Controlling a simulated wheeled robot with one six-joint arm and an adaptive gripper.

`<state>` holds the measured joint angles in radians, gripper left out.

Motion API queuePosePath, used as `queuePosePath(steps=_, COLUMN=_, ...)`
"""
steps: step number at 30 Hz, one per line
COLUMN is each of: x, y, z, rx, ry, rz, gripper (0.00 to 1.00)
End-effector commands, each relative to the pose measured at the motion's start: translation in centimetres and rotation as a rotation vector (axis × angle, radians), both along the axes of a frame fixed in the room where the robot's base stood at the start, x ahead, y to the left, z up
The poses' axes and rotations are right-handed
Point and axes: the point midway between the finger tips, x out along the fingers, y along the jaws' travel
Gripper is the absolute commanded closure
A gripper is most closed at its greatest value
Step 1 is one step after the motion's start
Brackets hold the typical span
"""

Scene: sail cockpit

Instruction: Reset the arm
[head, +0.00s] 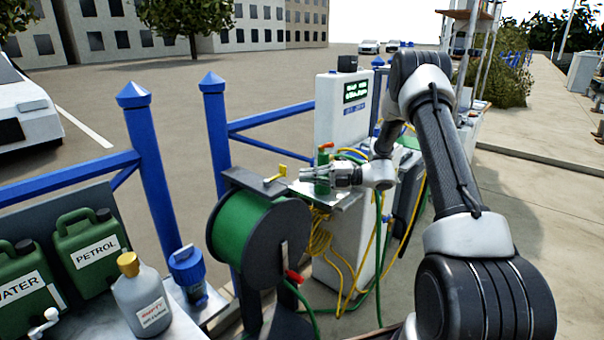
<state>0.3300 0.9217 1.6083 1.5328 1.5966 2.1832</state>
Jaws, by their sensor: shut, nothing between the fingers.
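My arm reaches up from the lower right, bends at the top and comes down to the middle of the picture. My gripper (318,173) is at the arm's end and points left. It is shut with nothing seen between its fingers. It is in front of a white pedestal (337,115) with a small green display. A green fitting with a red handle (323,166) shows right by the gripper; I cannot tell whether they touch.
A green hose reel (243,236) stands below and left of my gripper. Yellow and green hoses (322,235) hang under it. Blue railing posts (148,165) stand on the left. Petrol (90,245) and water (25,285) cans and a grey bottle (142,300) are lower left. Paving on the right is clear.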

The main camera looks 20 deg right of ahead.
Motion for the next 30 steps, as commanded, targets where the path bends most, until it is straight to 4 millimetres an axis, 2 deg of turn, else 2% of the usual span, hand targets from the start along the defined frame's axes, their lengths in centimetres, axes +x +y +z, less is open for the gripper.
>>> queuePosePath(steps=1, x=0.0, y=-1.6, z=0.0, rx=0.000, ry=-0.003, rz=-0.007, gripper=1.00)
queuePosePath(steps=6, x=-0.8, y=-5.7, z=0.0, rx=0.001, ry=-0.001, rz=-0.006, gripper=1.00)
queuePosePath(steps=12, x=-1.4, y=-8.7, z=0.0, rx=0.000, ry=-0.002, rz=-0.003, gripper=1.00)
queuePosePath(steps=20, x=-1.6, y=-9.6, z=0.0, rx=-0.004, ry=-0.012, rz=-0.002, gripper=1.00)
queuePosePath(steps=24, x=-1.4, y=-9.7, z=-0.4, rx=-0.063, ry=-0.152, rz=-0.009, gripper=1.00)
queuePosePath(steps=26, x=-1.7, y=-9.8, z=-1.4, rx=-0.137, ry=-0.258, rz=0.003, gripper=1.00)
queuePosePath(steps=27, x=-2.4, y=-9.9, z=-2.6, rx=-0.196, ry=-0.329, rz=0.026, gripper=1.00)
queuePosePath(steps=29, x=-4.3, y=-9.8, z=-4.8, rx=-0.284, ry=-0.432, rz=0.083, gripper=1.00)
queuePosePath(steps=30, x=-6.0, y=-9.8, z=-6.2, rx=-0.342, ry=-0.501, rz=0.134, gripper=1.00)
